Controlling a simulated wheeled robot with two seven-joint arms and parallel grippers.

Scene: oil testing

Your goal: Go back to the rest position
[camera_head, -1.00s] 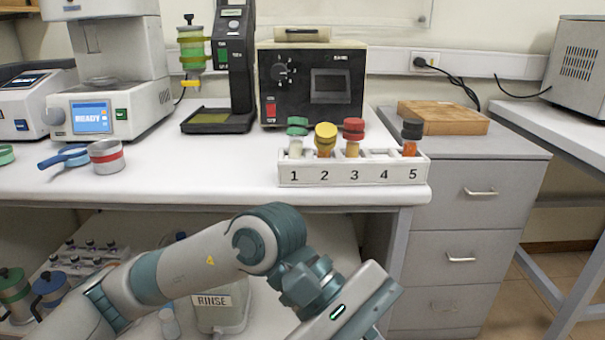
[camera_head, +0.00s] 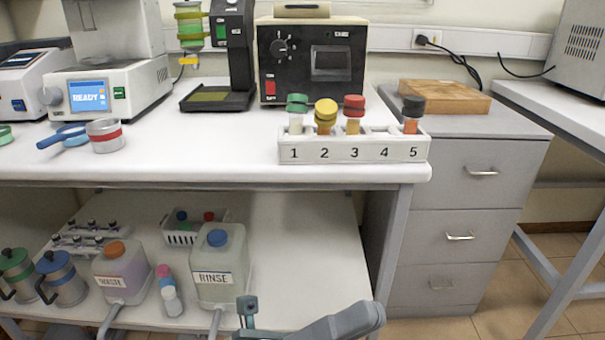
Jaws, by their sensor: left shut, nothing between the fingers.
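Part of my left gripper (camera_head: 335,324) and arm shows at the bottom edge, as teal and grey pieces cut off by the frame. It is low, in front of the lower shelf and below the table top. It is shut and I see nothing held in it; its fingertips are hard to make out. My right gripper is not in view. The white rack (camera_head: 354,151) stands at the table's front edge, numbered 1 to 5. Capped tubes stand upright in it: green (camera_head: 297,112), yellow (camera_head: 325,115), red (camera_head: 353,113) and black (camera_head: 412,114) caps. Slot 4 looks empty.
The lower shelf (camera_head: 300,245) holds a waste container (camera_head: 124,272), a rinse container (camera_head: 220,267) and several bottles. A black tester (camera_head: 311,62), a display machine (camera_head: 110,95) and a metal cup (camera_head: 104,135) stand on the table. A wooden board (camera_head: 433,97) lies on the drawer cabinet at right.

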